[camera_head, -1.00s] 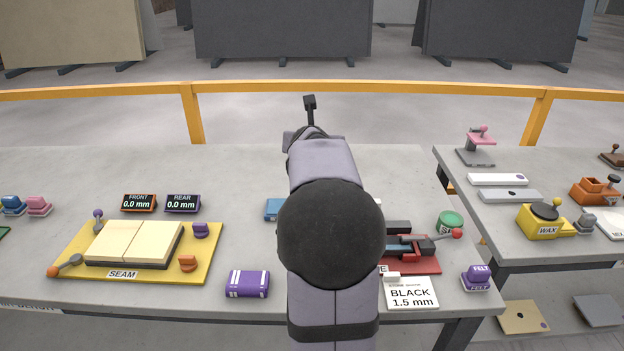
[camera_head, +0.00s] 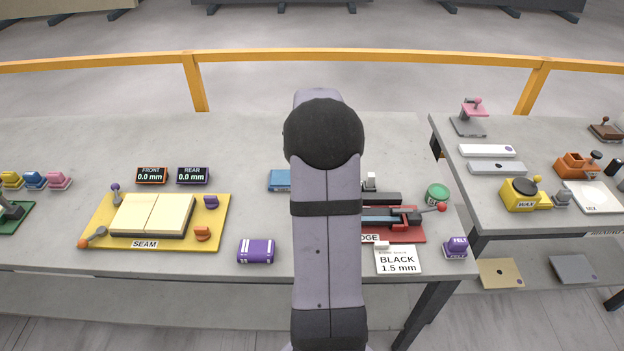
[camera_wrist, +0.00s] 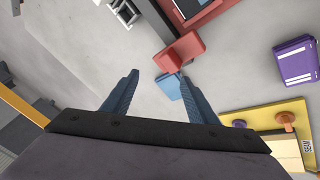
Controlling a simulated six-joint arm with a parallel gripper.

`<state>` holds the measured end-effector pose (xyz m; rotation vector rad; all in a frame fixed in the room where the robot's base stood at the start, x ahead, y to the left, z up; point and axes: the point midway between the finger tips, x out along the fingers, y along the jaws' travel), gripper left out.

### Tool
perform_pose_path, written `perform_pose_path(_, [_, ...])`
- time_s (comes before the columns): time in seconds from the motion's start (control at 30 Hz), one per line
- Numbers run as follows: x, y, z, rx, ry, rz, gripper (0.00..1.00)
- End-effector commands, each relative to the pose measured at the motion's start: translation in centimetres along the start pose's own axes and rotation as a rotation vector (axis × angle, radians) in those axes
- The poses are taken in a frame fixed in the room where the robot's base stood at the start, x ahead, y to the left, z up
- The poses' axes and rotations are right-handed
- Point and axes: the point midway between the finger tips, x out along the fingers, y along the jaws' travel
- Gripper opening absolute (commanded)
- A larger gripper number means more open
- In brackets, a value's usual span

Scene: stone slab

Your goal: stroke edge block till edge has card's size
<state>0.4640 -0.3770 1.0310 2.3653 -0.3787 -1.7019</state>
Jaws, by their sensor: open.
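The card (camera_head: 398,262), white and reading BLACK 1.5 mm, lies at the bench's front. Behind it is the red edge station (camera_head: 412,228), partly hidden by my arm, with a dark workpiece and a red-knobbed lever; part of the station shows in the wrist view (camera_wrist: 205,12). In the wrist view a red block (camera_wrist: 180,52) and a blue block (camera_wrist: 169,88) lie close together; I cannot tell which is the edge block. My gripper (camera_wrist: 157,76) is open and empty, its fingers pointing toward these blocks. In the head view my arm hides the gripper.
A yellow seam board (camera_head: 213,231) with a pale slab stands at left, two 0.0 mm displays behind it. A purple striped block (camera_head: 256,251) lies between board and arm. A green tin (camera_head: 437,194) and purple felt block (camera_head: 457,247) are at right. The bench's back is clear.

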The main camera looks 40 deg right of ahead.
Motion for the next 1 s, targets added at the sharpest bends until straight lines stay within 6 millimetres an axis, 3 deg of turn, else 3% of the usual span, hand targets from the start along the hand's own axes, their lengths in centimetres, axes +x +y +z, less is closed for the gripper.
perform_pose_path(0.2, [-0.1,-1.2,0.7,0.464,-0.04,-0.042,0.53])
perform_pose_path(0.4, [-0.1,-1.4,1.0,0.687,-0.057,-0.04,0.53])
perform_pose_path(0.77, [0.2,-1.4,1.0,0.751,-0.059,-0.038,0.53])
perform_pose_path(1.0, [2.1,-1.5,1.0,0.75,-0.06,-0.038,0.53])
